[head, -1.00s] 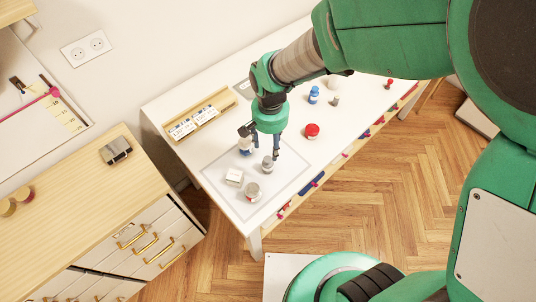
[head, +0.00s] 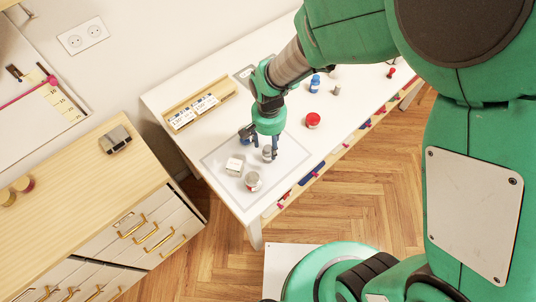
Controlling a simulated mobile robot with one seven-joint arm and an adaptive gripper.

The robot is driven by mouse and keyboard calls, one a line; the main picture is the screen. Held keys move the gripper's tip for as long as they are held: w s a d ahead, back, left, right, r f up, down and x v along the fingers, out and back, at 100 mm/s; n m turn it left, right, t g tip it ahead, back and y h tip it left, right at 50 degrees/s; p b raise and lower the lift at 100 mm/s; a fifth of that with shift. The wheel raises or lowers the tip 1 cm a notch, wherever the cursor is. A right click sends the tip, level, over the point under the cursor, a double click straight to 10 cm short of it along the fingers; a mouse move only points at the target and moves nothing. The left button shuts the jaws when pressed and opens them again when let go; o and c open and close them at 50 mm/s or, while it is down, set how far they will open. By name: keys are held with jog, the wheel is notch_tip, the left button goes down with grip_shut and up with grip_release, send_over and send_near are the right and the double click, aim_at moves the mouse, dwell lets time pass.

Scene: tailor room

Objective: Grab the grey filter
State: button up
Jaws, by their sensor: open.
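A small grey cylinder (head: 267,153), probably the grey filter, stands upright on the pale mat (head: 290,160) at the near end of the white table. My gripper (head: 265,149) points down over it with its fingers apart. The cylinder shows between the fingertips, partly covered by them. I cannot tell whether a finger touches it. The blue-and-white bottle seen earlier behind the gripper is now mostly hidden.
A white block (head: 235,163) and a labelled can (head: 253,181) stand close by on the mat. A red-lidded jar (head: 312,120), a blue bottle (head: 314,84) and a small grey piece (head: 336,90) stand farther back. A wooden rack (head: 200,101) lies left.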

aim_at(268, 154)
jog(key=shift+f, duration=1.3)
jog(key=shift+w+a+f+b, duration=0.1)
jog(key=shift+f+b, duration=0.25)
jog(key=shift+f, duration=0.95)
jog(key=shift+a+f+b, duration=0.1)
jog(key=shift+f+b, duration=0.2)
jog(key=shift+f, duration=1)
jog(key=c, duration=1.3)
